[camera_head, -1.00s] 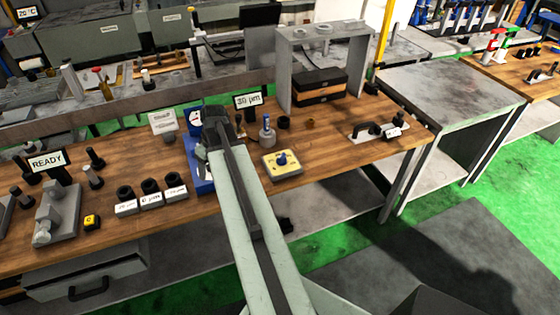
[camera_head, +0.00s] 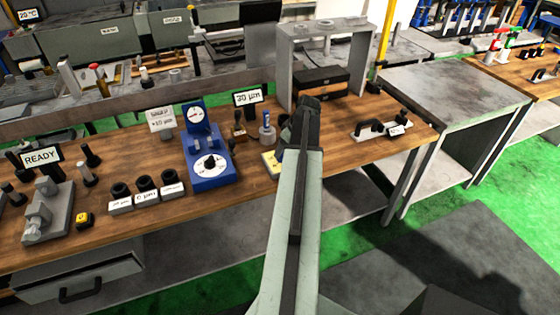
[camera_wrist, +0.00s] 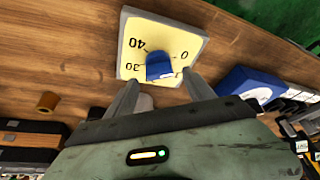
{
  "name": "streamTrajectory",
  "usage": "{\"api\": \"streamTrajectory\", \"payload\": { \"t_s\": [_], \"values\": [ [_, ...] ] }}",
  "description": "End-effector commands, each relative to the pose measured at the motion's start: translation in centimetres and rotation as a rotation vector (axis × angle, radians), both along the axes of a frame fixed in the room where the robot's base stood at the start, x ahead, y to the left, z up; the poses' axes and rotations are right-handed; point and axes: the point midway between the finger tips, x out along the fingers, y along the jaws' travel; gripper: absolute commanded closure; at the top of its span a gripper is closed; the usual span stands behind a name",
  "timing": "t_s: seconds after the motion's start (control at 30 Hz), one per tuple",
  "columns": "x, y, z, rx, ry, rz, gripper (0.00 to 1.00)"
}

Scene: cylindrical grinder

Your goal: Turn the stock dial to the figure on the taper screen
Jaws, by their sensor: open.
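The stock dial, a pale yellow square plate (camera_wrist: 165,30) with a blue knob (camera_wrist: 158,66), shows upside down in the wrist view. The figures 40, 30 and 0 are legible around the knob; where the knob points is unclear. In the head view my arm hides most of the plate (camera_head: 269,161). The taper screen (camera_head: 247,97) reads 30 µm. My gripper (camera_wrist: 161,90) is open and empty, its fingers on either side of the knob's near side in the picture; contact cannot be told. My gripper (camera_head: 306,104) also shows in the head view.
A blue gauge stand (camera_head: 209,178) with white dials stands left of the stock dial. A grey bottle-like item (camera_head: 267,133) is close behind it. A grey frame (camera_head: 285,70) with a dark box (camera_head: 322,84) stands behind.

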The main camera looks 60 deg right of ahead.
Motion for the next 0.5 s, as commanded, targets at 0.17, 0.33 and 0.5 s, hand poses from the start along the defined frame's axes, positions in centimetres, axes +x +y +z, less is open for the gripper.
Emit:
{"api": "streamTrajectory", "payload": {
  "t_s": [0.17, 0.33, 0.5],
  "values": [
    [1.1, -0.2, -3.3, 0.001, 0.000, -0.002, 0.38],
    [1.3, -0.2, -3.3, 0.001, 0.000, -0.002, 0.38],
    [1.3, -0.2, -3.2, 0.001, 0.000, -0.002, 0.49]
  ]
}}
